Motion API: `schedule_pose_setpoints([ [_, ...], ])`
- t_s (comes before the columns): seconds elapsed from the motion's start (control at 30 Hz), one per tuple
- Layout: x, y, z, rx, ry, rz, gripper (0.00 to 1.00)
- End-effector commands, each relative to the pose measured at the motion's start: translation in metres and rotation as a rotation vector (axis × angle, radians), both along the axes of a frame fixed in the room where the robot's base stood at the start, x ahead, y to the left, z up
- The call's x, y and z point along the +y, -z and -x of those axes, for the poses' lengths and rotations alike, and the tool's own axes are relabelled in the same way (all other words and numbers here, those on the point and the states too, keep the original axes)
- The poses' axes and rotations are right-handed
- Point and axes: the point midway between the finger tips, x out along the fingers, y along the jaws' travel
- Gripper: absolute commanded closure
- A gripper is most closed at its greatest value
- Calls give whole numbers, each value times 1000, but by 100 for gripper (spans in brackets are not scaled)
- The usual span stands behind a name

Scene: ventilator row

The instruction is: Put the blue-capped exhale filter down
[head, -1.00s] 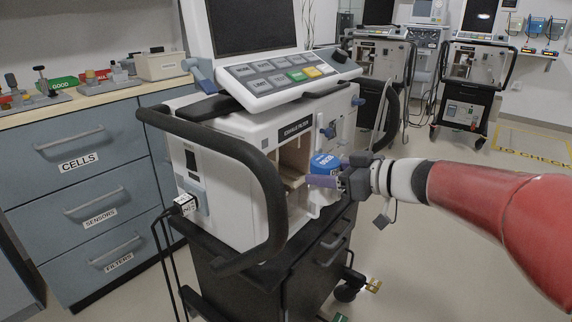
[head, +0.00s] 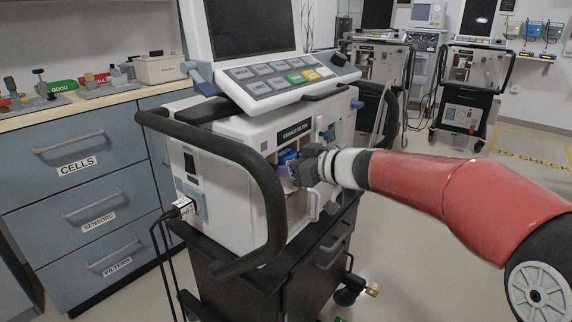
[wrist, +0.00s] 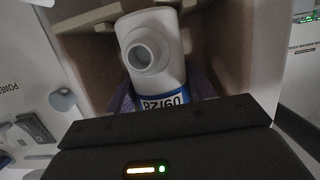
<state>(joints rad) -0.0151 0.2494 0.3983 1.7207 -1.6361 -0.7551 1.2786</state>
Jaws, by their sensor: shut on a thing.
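The blue-capped exhale filter (head: 287,156) is at the opening of the ventilator's bay, under the label "EXHALE FILTER" (head: 296,132). In the head view only its blue part shows. In the wrist view the filter (wrist: 172,70) has a white body with a round port and a blue band with lettering, and stands between the bay's beige walls (wrist: 217,50). My gripper (head: 288,172) is shut on the filter, with purple fingers on either side of it. My gripper and wrist hide most of the bay's inside and the filter's underside.
The ventilator's thick black handle (head: 270,200) curves close to the left of the bay. The tilted key panel (head: 280,80) overhangs above. A drawer counter (head: 75,112) stands at left, and more ventilators (head: 470,75) stand behind.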

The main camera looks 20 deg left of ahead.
Motion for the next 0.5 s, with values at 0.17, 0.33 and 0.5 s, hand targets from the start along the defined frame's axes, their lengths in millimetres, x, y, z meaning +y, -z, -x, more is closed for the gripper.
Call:
schedule_pose_setpoints([
  [0.17, 0, 4, 0, 2, 0, -1, 69],
  [0.33, -1, 4, 0, 1, 1, 0, 24],
  [0.5, -1, 4, 0, 1, 1, 0, 24],
])
